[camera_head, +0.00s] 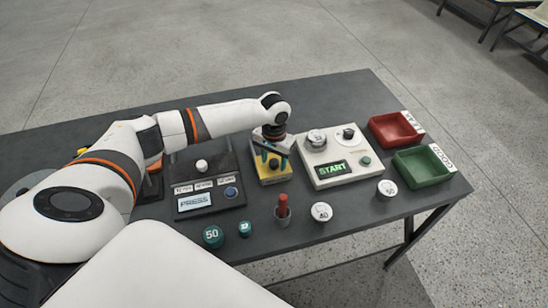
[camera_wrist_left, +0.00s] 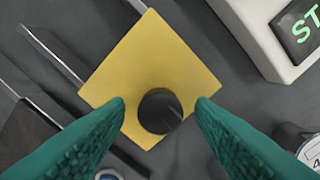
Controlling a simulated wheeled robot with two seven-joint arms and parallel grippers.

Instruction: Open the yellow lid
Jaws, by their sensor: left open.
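The yellow lid (camera_wrist_left: 150,65) is a flat square with a round black knob (camera_wrist_left: 160,111) near its lower corner in the left wrist view. In the head view the yellow lid (camera_head: 272,176) sits on a small box between the black device and the white device, partly hidden by my gripper. My left gripper (camera_head: 270,155) is above the lid, pointing down. In the left wrist view its two green fingers (camera_wrist_left: 160,105) are open, one on each side of the knob, with gaps between them and it. My right gripper is not in view.
A black device (camera_head: 207,203) with a PRESS screen stands left of the lid. A white device (camera_head: 345,178) with a START screen stands close on the right. Red (camera_head: 396,129) and green (camera_head: 424,166) trays lie further right. A red-topped item (camera_head: 283,207) and several round weights stand in front.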

